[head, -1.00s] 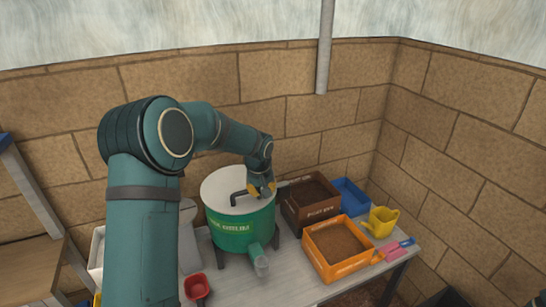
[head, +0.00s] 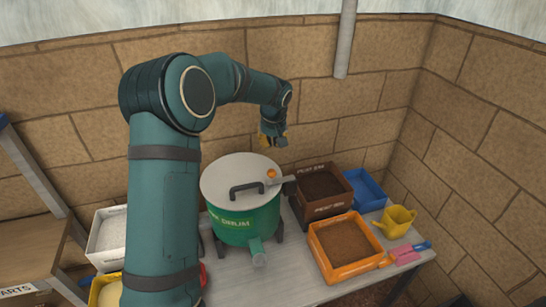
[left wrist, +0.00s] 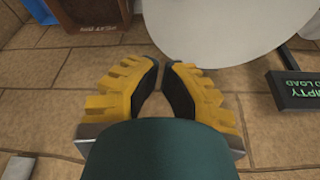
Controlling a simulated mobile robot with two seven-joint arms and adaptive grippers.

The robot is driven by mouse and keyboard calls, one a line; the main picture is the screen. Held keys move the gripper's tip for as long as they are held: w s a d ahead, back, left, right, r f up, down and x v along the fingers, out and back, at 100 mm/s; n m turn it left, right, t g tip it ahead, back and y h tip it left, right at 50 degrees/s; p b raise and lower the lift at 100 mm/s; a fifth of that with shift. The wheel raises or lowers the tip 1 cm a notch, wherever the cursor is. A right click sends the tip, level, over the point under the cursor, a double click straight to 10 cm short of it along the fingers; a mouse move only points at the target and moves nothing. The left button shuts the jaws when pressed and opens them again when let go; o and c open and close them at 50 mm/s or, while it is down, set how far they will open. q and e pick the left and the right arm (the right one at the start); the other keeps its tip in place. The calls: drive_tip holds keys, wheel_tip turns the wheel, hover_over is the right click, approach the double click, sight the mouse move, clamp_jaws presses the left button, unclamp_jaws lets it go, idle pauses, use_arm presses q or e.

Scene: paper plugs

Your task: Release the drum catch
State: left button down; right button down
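The green drum (head: 245,222) stands on the table with its pale round lid (head: 222,177) on top. The lid carries a black handle (head: 246,187). The catch (head: 280,180), a grey bar with an orange spot and a dark end, sits at the lid's right edge; I cannot tell whether it is fastened. My left gripper (head: 272,141) hangs above and behind the catch, apart from it and empty. In the left wrist view its yellow fingers (left wrist: 163,66) nearly meet at the tips, with the pale lid (left wrist: 215,30) beyond. My right gripper is not in view.
A brown bin (head: 322,207) and a blue tray (head: 362,190) stand right of the drum. An orange crate (head: 345,264), yellow watering can (head: 397,219) and pink trowel (head: 402,254) are farther right. A spout (head: 258,252) sticks out of the drum's front. A dark sign (left wrist: 298,90) shows in the wrist view.

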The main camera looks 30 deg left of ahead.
use_arm(q)
drive_tip(key=x, duration=0.9)
drive_tip(key=shift+f, duration=0.4)
drive_tip(key=shift+s+d+r, duration=0.2)
drive_tip(key=shift+s+d, duration=0.4)
drive_tip(key=shift+s, duration=0.1)
drive_tip(key=shift+s+d+r, duration=0.25)
drive_tip(key=shift+s+d, duration=0.3)
drive_tip(key=shift+s, duration=0.15)
drive_tip(key=shift+s+d+n+b, duration=0.1)
drive_tip(key=shift+s+n+b, duration=0.1)
drive_tip(key=shift+n+b, duration=0.25)
